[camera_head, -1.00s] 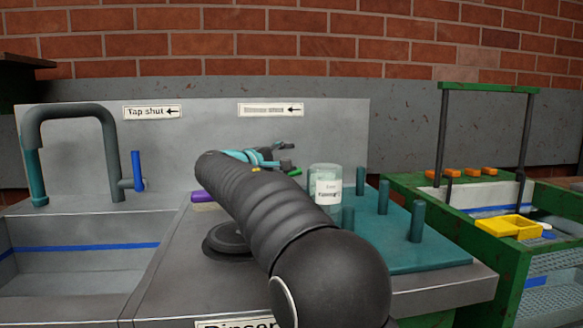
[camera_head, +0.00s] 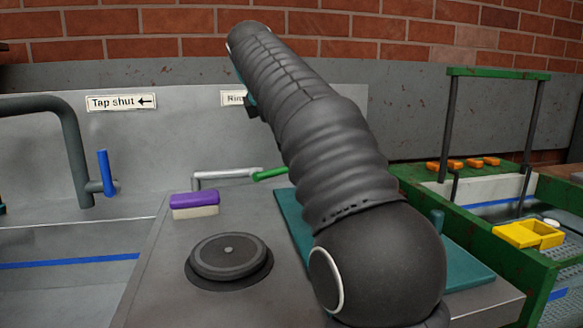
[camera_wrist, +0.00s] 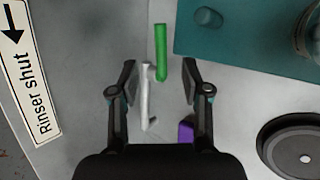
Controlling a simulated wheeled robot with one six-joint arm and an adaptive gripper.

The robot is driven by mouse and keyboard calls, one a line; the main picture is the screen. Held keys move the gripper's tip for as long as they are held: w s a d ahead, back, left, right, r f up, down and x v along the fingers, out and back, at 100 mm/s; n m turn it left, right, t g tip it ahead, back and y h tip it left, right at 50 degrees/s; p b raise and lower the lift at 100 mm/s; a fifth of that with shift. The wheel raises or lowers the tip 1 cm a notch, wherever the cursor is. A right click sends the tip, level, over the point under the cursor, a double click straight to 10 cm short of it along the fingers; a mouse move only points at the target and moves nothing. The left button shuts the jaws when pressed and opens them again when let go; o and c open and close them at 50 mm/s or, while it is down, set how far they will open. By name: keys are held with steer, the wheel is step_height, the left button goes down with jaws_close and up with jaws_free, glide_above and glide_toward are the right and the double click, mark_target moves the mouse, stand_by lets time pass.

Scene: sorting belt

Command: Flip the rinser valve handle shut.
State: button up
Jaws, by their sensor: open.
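The rinser valve has a green handle (camera_head: 270,174) on the end of a pale metal pipe (camera_head: 225,176), behind the round black rinser (camera_head: 229,257). In the wrist view the green handle (camera_wrist: 161,52) lies beyond my fingertips, roughly in line with the gap between them. The pipe (camera_wrist: 146,97) shows between the fingers. My gripper (camera_wrist: 160,82) is open and empty, above the pipe and looking down; I cannot tell the exact height. In the head view my arm hides most of the gripper. The "Rinser shut" label (camera_wrist: 27,80) has an arrow and is partly hidden in the head view.
A purple and cream sponge (camera_head: 194,204) lies near the rinser. A teal peg board (camera_head: 291,225) is to the right, with a jar (camera_wrist: 310,35) on it. A blue tap handle (camera_head: 109,173) stands at left. A green-framed bin (camera_head: 470,215) is at right.

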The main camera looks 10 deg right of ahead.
mark_target(274, 171)
steer(key=x, duration=1.4)
steer(key=shift+d, duration=0.15)
steer(key=shift+r, duration=0.1)
jaws_close()
